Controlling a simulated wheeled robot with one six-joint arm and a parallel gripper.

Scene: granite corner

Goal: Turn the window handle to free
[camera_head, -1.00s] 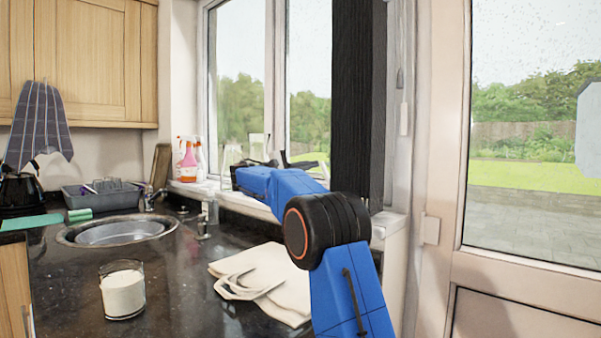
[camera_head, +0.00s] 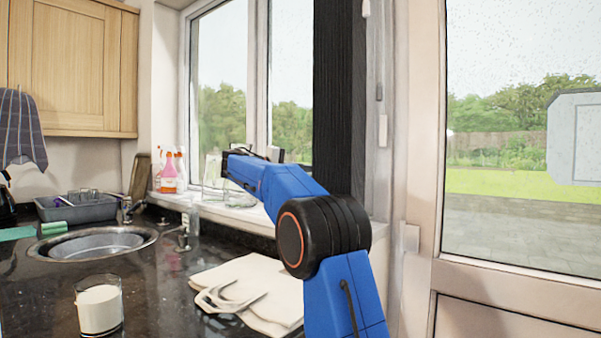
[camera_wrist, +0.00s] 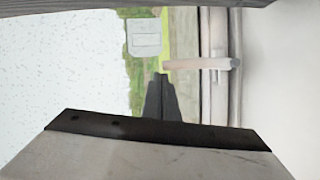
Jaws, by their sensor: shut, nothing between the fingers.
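In the wrist view the window handle (camera_wrist: 200,64) is a pale lever on a light frame (camera_wrist: 219,100). It lies across the picture, its free end pointing left over the garden seen through the glass. My gripper (camera_wrist: 160,76) is shut and empty, its dark fingers just below the handle's free end in the picture. I cannot tell whether they touch it. In the head view the window (camera_head: 230,85) stands behind the sill, and my blue arm reaches towards it. My fingertips and the handle are not clear there.
A sill (camera_head: 215,208) holds glasses and a pink spray bottle (camera_head: 168,175). A dark blind (camera_head: 338,90) hangs beside the window; a glazed door (camera_head: 430,270) stands right.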

